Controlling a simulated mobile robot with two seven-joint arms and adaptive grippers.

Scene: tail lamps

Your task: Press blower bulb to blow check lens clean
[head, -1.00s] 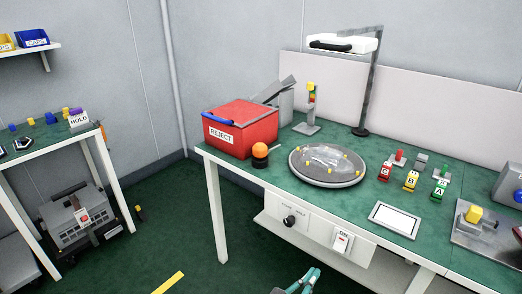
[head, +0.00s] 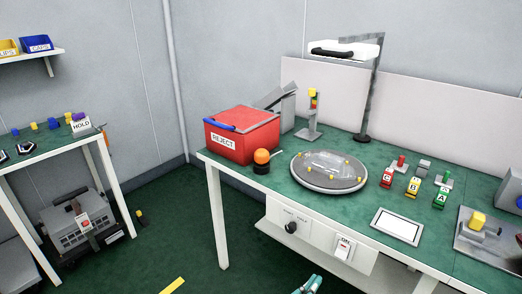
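An orange dome on a black base (head: 262,156), which may be the blower bulb, stands at the table's front left edge. A round grey disc (head: 302,182) beside it carries a clear lens-like cover (head: 328,163) and several small yellow pegs. I cannot tell whether this cover is the check lens. My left gripper (head: 308,285), with teal parts, shows only partly at the bottom edge, below the table front and well apart from the dome and disc. Its finger opening cannot be made out. My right gripper is out of view.
A red REJECT bin (head: 242,138) stands behind the dome. A lamp (head: 345,49) overhangs the table's back. Red, yellow and green lettered pieces (head: 413,187) and a white panel (head: 397,226) are at right. Drawer front (head: 305,226) hangs below the edge.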

